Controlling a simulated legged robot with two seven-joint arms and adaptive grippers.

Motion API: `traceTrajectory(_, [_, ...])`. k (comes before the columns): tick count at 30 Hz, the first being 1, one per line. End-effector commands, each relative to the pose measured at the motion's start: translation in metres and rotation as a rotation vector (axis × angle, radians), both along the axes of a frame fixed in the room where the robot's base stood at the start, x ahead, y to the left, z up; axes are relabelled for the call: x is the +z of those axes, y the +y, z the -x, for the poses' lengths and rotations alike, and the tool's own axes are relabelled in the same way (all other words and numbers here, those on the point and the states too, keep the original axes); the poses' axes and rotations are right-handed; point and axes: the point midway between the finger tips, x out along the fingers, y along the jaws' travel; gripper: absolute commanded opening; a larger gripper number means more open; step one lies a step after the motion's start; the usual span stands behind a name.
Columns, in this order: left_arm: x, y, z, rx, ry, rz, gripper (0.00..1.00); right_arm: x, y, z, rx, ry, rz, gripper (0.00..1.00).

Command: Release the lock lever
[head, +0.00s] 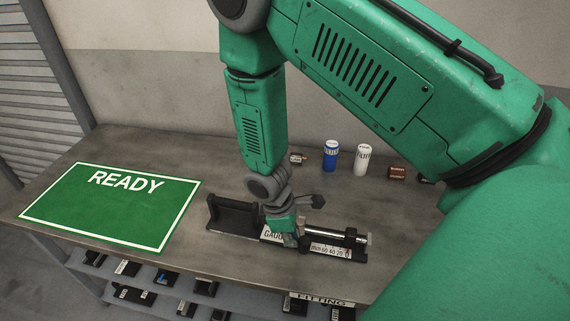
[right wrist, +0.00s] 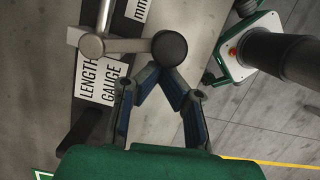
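The length gauge (head: 340,251) lies on the bench, a dark fixture with a scale label and a bright metal rod. Its lock lever, a metal bar with a round black knob (right wrist: 170,46), shows in the right wrist view and sticks out over the label. My left gripper is not in view.
A green READY panel (head: 110,207) covers the bench's left part. A shelf with dark parts (head: 135,294) is below. The bench (head: 190,160) is clear behind the panel.

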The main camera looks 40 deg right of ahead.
Motion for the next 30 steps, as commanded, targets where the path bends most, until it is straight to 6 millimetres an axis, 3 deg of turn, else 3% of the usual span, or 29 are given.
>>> traceTrajectory(30, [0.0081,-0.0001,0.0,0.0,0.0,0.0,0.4,0.0,-0.0031,0.0054,0.047,0.001,0.002,0.0])
